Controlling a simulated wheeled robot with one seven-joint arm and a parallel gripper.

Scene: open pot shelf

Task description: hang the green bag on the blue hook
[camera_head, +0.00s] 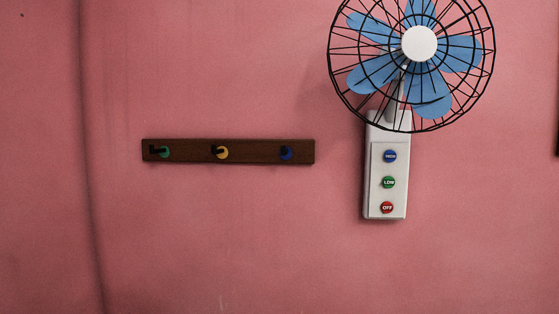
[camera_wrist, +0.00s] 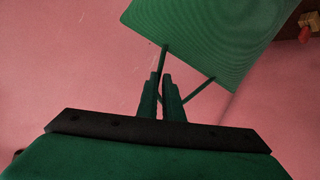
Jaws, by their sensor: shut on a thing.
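The blue hook (camera_head: 286,154) is the rightmost of three hooks on a dark wooden rack (camera_head: 255,158) on the pink wall. It looks empty. A green bag (camera_wrist: 205,40) shows in the wrist view as a flat panel, tilted, with its top cut off by the frame edge. Two thin dark handle straps run from the bag to my gripper (camera_wrist: 160,78). My gripper is shut on the straps, and the bag is beyond the fingertips. Neither the bag nor my gripper shows in the head view, so their distance from the hook cannot be told.
A green hook (camera_head: 165,152) and a yellow hook (camera_head: 222,153) share the rack. A fan (camera_head: 419,45) with a white button box (camera_head: 387,165) is on the wall to the right. In the wrist view's top right corner, a small red thing (camera_wrist: 305,33) shows by a brown surface.

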